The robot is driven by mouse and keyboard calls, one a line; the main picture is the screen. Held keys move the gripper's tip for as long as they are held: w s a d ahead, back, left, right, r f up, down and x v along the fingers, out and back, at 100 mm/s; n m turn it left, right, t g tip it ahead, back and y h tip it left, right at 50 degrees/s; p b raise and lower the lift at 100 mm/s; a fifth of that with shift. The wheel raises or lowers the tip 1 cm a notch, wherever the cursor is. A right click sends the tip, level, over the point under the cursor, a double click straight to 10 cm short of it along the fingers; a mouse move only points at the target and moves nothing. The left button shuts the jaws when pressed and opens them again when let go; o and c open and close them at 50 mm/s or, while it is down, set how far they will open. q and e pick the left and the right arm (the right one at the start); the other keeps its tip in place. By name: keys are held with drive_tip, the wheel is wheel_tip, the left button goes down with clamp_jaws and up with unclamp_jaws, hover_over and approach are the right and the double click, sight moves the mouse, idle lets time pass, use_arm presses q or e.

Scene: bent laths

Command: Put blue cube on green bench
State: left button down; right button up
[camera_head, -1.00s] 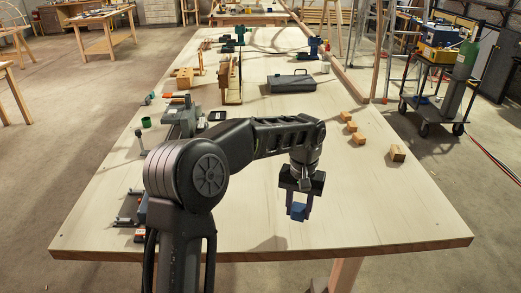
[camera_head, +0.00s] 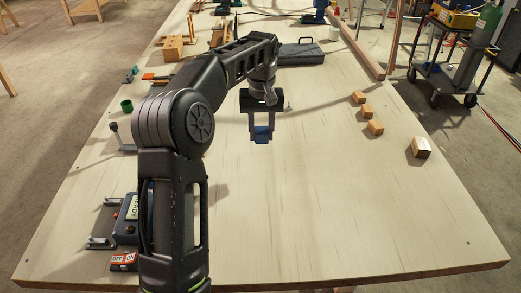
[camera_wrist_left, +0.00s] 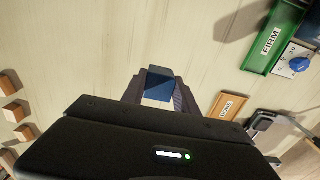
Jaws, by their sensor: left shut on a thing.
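My left gripper (camera_head: 261,128) is shut on the blue cube (camera_head: 263,134) and holds it above the pale wooden table. In the left wrist view the blue cube (camera_wrist_left: 159,84) sits between the fingertips of the gripper (camera_wrist_left: 158,88). A long green piece labelled FIRM (camera_wrist_left: 274,42), which looks like the green bench, lies at the upper right of that view, apart from the cube. I cannot make it out in the head view, where my left arm covers part of the table. My right gripper is not in view.
Several wooden blocks (camera_head: 420,148) lie on the right of the table (camera_head: 330,220). A dark case (camera_head: 301,52) stands farther back. A blue knob (camera_wrist_left: 299,64) is beside the green piece. The front middle is clear.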

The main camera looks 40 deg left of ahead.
use_arm(q)
hover_over(261, 166)
drive_tip(key=shift+w+f, duration=0.1)
drive_tip(key=shift+f, duration=3.05)
drive_tip(key=shift+f, duration=0.1)
wheel_tip(261, 166, down, 3)
drive_tip(key=shift+f, duration=0.3)
drive_tip(key=shift+f, duration=0.15)
drive_tip(key=c, duration=0.9)
unclamp_jaws()
drive_tip(key=shift+c, duration=0.2)
